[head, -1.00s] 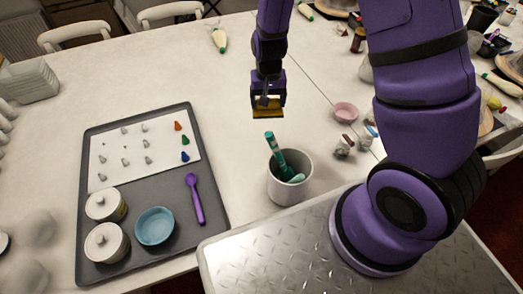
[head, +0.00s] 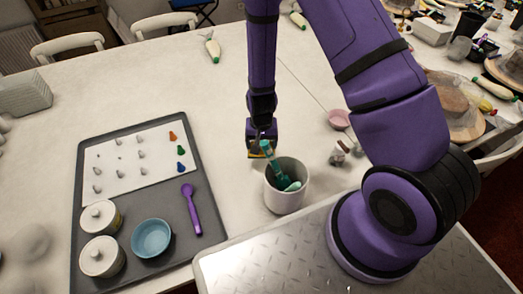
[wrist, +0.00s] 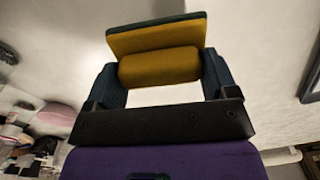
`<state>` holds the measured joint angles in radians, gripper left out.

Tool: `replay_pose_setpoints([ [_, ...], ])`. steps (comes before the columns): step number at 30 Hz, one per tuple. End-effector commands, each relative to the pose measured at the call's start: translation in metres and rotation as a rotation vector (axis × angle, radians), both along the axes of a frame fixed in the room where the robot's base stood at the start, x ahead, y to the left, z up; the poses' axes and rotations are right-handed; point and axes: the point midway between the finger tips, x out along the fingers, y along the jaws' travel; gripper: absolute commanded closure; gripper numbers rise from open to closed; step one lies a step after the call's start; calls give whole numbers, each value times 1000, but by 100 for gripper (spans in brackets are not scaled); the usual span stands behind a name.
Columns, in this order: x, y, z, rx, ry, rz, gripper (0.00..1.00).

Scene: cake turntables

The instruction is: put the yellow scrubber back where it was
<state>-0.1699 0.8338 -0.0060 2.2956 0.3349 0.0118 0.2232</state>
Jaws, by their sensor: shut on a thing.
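The yellow scrubber (wrist: 158,66) is a yellow block with a dark edge, gripped between both fingers in the wrist view. In the head view only a thin yellow strip of it (head: 257,155) shows. My gripper (head: 262,140) is shut on it, low over the white table (head: 230,100), just behind the white cup (head: 286,201). I cannot tell whether the scrubber touches the table.
The cup holds teal-handled tools (head: 272,163) that rise near my gripper. A grey tray (head: 197,140) with a purple spoon (head: 190,208), a blue bowl (head: 152,238) and lidded jars lies to the left. A pink bowl (head: 339,119) is to the right.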

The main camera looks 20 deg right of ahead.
Motion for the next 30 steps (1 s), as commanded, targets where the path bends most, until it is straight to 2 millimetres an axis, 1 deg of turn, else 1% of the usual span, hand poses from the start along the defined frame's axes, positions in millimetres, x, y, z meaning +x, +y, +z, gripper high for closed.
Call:
replay_pose_setpoints([
  [5, 0, 0, -8, 0, 0, 0, 47],
  [8, -1, -1, -17, 0, 2, -1, 47],
  [12, 0, -1, -36, 0, 2, -1, 47],
  [15, -1, 0, -43, 0, 1, 0, 47],
  [26, 0, 0, -46, 0, 0, 0, 47],
  [27, 0, 0, -47, 0, 0, 0, 19],
  [29, 0, 0, -46, 0, -1, 0, 5],
  [30, 0, 0, -46, 0, 0, 0, 0],
])
